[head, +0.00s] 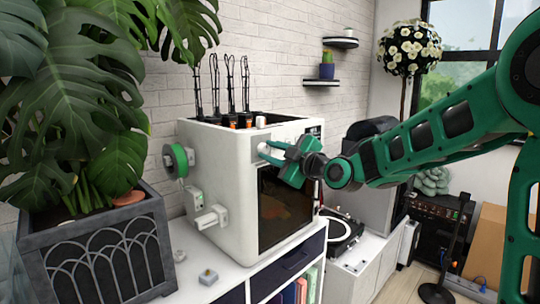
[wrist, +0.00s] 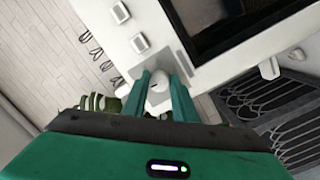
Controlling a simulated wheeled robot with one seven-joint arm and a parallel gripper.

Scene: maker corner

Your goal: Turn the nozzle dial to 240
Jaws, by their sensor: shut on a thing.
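The white printer (head: 222,150) stands on the cabinet, with a dark window in its front. The nozzle dial is a small pale knob at the upper left of the front (head: 263,147). In the wrist view the dial (wrist: 158,86) sits between my two green fingers, in front of a grey plate. My gripper (head: 270,152) reaches in from the right and is shut on the dial; it also shows in the wrist view (wrist: 161,84). The fingers hide part of the dial, and I cannot read its setting or any numbers.
Other small white knobs (wrist: 140,43) sit on the printer near the dial. A green spool (head: 176,160) is on its left side. A leafy plant in a dark planter (head: 95,258) stands at the left. A turntable (head: 343,232) is at the right.

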